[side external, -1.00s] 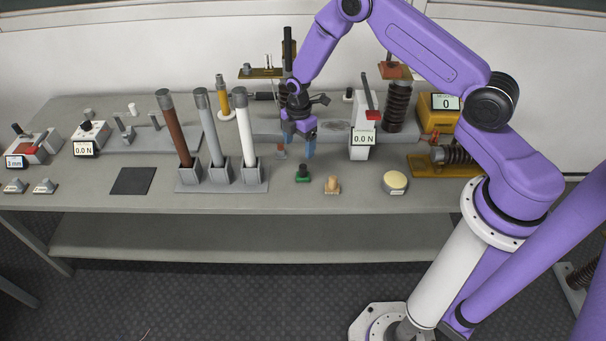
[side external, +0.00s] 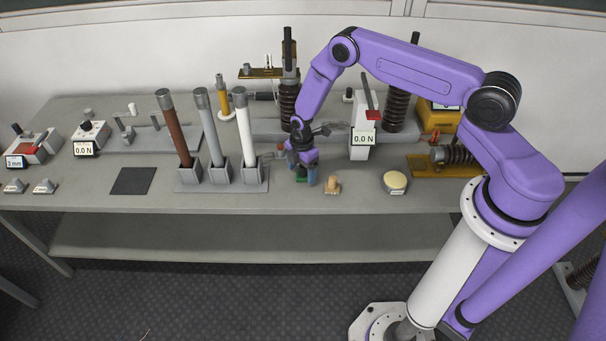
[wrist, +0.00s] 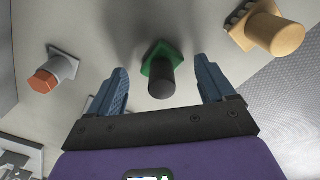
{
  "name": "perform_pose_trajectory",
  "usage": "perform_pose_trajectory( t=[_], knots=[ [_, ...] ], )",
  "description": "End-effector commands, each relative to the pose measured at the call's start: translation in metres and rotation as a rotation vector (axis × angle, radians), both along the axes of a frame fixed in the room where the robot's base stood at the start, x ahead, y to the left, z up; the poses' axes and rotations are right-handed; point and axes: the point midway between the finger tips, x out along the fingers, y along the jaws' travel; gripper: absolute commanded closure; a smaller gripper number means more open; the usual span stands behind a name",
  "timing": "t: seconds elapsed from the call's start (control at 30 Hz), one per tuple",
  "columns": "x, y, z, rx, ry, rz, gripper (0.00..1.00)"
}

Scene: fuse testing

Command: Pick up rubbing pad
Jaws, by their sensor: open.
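A small pad with a green square base and a black round handle (wrist: 160,84) stands upright on the bench; it looks like the rubbing pad. In the wrist view it lies between the two blue fingers of my gripper (wrist: 161,70), with clear gaps on both sides. In the side view my gripper (side external: 303,182) points down over it, low near the bench. Its green base (side external: 301,181) shows between the fingers, and its handle is mostly hidden. My gripper is open and holds nothing.
A tan knobbed piece (side external: 332,185) stands close on the right; it also shows in the wrist view (wrist: 274,33). An orange-topped grey piece (wrist: 52,76) is at the left there. A rack (side external: 222,187) with three upright tubes stands left. A round cream-topped piece (side external: 395,181) sits right.

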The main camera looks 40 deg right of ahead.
Motion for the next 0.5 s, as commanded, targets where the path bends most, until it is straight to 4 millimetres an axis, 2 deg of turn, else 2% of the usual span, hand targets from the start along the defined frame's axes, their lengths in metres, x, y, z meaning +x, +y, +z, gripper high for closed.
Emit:
perform_pose_trajectory(
  t=[0.3,0.37,0.4,0.47,0.5],
  knots=[
    [0.0,0.0001,-0.005,0.0,-0.001,0.0,0.17],
    [0.0,0.0001,-0.005,0.0,-0.001,0.0,0.34],
    [0.0,0.0001,-0.005,0.0,0.0,0.0,0.47],
    [-0.0001,0.0001,-0.005,0.0,0.0,0.0,0.66],
    [-0.0001,0.0001,-0.005,0.0,0.0,0.0,0.71]
  ],
)
